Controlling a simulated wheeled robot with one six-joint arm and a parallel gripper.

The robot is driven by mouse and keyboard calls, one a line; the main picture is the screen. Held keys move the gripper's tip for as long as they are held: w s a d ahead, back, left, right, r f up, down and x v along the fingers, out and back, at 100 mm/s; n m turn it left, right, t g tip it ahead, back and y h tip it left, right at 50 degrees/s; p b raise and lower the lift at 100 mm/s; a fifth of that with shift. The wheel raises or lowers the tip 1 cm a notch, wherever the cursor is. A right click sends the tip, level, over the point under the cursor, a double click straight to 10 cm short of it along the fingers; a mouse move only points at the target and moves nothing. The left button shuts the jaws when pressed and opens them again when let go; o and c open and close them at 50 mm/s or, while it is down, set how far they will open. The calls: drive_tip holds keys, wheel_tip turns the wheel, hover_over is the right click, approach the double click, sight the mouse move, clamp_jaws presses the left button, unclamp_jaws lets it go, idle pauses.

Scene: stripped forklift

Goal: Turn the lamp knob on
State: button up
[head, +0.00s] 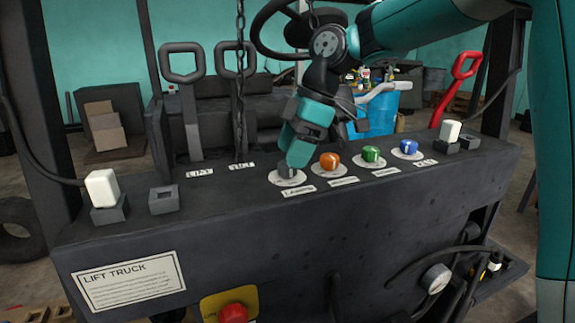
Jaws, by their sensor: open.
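The lamp knob (287,173) is a dark grey knob on a round white dial (288,180), at the left end of a row of knobs on the dark console. The label below it appears to read "LAMPS". My teal gripper (293,160) comes down from above right, with its fingertips right at this knob and partly covering it. The jaws are open; I cannot tell whether they touch the knob. The knob's pointer direction is hidden.
Orange (330,160), green (371,154) and blue (409,147) knobs stand to the right. Two grey levers (183,95) rise at the back left beside a hanging chain (240,80). White-capped switches (102,187) sit at the console's ends. A red button (233,314) is on the front.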

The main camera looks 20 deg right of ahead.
sight(287, 170)
drive_tip(key=shift+x, duration=1.35)
drive_tip(key=c, duration=0.9)
drive_tip(key=shift+c, duration=0.2)
